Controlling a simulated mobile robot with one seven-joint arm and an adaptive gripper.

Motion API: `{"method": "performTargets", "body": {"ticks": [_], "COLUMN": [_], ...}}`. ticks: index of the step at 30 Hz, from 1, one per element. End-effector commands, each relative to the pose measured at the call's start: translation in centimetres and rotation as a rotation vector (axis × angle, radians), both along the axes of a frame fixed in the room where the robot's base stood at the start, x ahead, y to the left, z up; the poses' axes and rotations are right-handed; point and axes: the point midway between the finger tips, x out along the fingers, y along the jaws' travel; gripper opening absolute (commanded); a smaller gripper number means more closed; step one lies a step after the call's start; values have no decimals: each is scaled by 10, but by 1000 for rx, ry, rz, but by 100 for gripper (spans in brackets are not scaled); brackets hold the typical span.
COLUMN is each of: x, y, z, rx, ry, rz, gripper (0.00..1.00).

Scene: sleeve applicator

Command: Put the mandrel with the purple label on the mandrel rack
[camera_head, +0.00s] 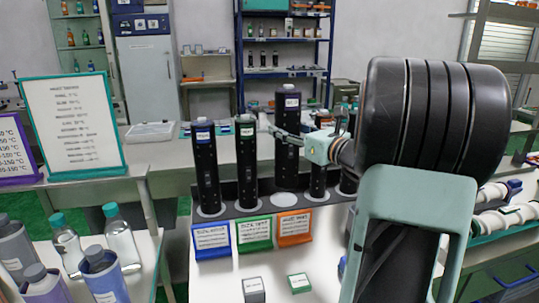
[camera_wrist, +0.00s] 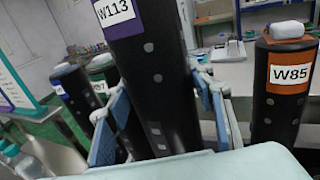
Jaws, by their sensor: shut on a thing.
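The black mandrel with the purple label stands upright in my gripper in the head view (camera_head: 289,125). In the wrist view its purple band and white W113 tag (camera_wrist: 117,12) show close up. My gripper (camera_head: 285,136) is shut around its body from the right. The mandrel's top is higher than its neighbours. The mandrel rack (camera_head: 262,209) is a dark strip with white round places. One bare round place (camera_head: 285,200) shows just below the held mandrel's lower end; I cannot tell whether they touch.
A blue-labelled mandrel (camera_head: 205,165) and a green-labelled mandrel (camera_head: 246,155) stand to the left. The orange-labelled W85 mandrel (camera_wrist: 283,90) stands close on the right in the wrist view. Blue, green and orange signs (camera_head: 294,228) hang at the front. Bottles (camera_head: 121,238) stand on the left table.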

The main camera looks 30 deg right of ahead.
Motion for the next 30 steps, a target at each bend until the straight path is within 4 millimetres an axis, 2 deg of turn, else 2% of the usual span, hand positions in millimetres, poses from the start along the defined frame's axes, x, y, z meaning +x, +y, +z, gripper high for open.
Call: {"method": "performTargets", "body": {"ticks": [1,7,14,17,21,30], "x": [7,26,34,40,38,38], "y": [-3,-11,-14,-17,-16,-16], "z": [-13,-36,-45,-54,-77,-81], "rx": [4,2,1,2,2,0], "ry": [1,-2,-2,-2,-1,-3], "rz": [1,1,0,0,0,0], "gripper": [3,3,3,3,3,3]}}
